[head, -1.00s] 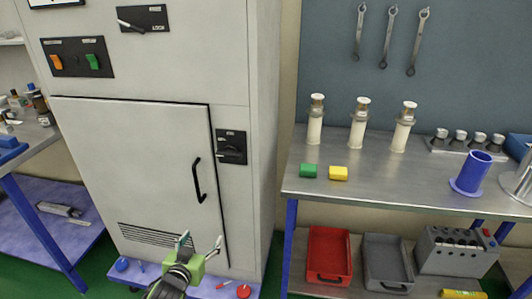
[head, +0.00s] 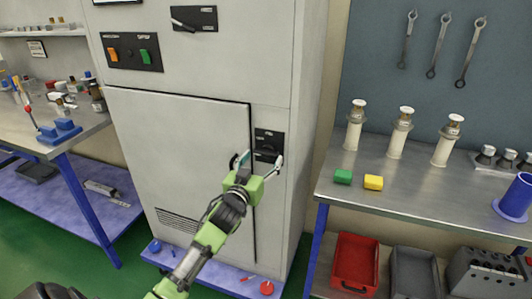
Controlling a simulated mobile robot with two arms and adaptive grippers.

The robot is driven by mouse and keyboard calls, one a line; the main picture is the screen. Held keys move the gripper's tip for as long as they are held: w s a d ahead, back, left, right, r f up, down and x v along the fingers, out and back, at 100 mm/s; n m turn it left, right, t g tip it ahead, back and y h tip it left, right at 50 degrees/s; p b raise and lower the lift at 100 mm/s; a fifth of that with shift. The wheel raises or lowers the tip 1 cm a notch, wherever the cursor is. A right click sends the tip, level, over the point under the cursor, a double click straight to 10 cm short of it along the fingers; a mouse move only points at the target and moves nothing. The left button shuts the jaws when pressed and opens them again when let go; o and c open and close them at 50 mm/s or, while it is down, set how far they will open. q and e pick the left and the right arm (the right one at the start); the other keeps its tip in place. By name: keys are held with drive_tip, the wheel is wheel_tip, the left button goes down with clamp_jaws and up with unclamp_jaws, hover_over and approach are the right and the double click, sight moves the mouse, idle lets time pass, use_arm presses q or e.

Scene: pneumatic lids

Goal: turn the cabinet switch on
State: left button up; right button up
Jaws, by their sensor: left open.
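The tall grey cabinet (head: 180,120) stands at the middle left. Its black rotary switch (head: 269,146) is on a small dark panel to the right of the door. The lower part of the switch is close behind my gripper. My left gripper (head: 259,163) is open, just in front of the switch's lower part, with one finger to its left and one to its right. I cannot tell whether a finger touches it. The black door handle (head: 235,163) is mostly hidden behind the gripper.
Higher on the cabinet are a panel with orange and green buttons (head: 132,52) and another black lever panel (head: 194,18). A steel workbench (head: 410,195) with white cylinders and blocks stands close on the right. A side table (head: 75,140) is at left.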

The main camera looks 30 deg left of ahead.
sight(265, 156)
use_arm(q)
drive_tip(key=shift+x, duration=1.85)
drive_tip(key=c, duration=0.8)
drive_tip(key=shift+c, duration=0.2)
